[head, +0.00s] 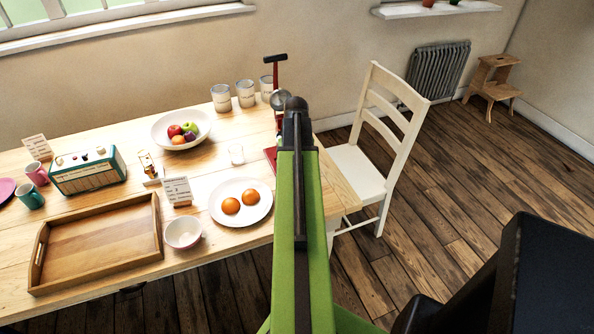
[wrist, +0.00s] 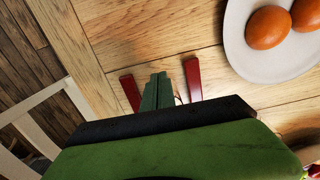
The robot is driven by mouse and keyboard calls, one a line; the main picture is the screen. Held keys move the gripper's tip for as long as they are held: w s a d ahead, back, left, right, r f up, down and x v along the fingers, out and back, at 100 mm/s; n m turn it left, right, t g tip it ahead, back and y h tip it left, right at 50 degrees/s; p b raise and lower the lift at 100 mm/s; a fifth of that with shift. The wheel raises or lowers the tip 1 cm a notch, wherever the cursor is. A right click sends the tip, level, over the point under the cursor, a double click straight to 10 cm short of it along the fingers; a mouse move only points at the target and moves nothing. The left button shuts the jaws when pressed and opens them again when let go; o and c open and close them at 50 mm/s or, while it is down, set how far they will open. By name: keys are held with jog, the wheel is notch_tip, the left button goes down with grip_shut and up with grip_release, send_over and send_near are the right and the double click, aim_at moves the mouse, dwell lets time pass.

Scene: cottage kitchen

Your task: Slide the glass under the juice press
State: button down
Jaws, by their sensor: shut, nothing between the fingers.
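The small clear glass (head: 236,154) stands upright on the table, left of the juice press and apart from it. My gripper (wrist: 158,78) is shut and empty, pointing over the tabletop by the press. I cannot tell whether it touches the red pieces. The glass does not show in the wrist view.
A white plate (head: 218,214) with two oranges lies in front of the glass. A fruit bowl (head: 160,136) and several canisters (head: 245,94) stand behind. A card (head: 176,188), small bowl (head: 183,232) and wooden tray (head: 60,283) are left. A white chair (head: 358,168) stands at the right table end.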

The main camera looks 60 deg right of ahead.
jog(key=s+a, duration=0.3)
jog(key=shift+s+a, duration=0.1)
jog(key=shift+s, duration=0.05)
notch_tip(320, 180, up, 10)
jog(key=p, duration=1)
jog(key=w+a+n, duration=0.3)
jog(key=w+a, duration=1.2)
jog(key=a, duration=0.4)
jog(key=w+a+n, duration=0.2)
jog(key=a, duration=1.4)
jog(key=w+a+n, duration=0.2)
jog(key=w+a, duration=0.1)
jog(key=a, duration=1.2)
jog(key=shift+w+a+n, duration=0.35)
jog(key=shift+n, duration=0.05)
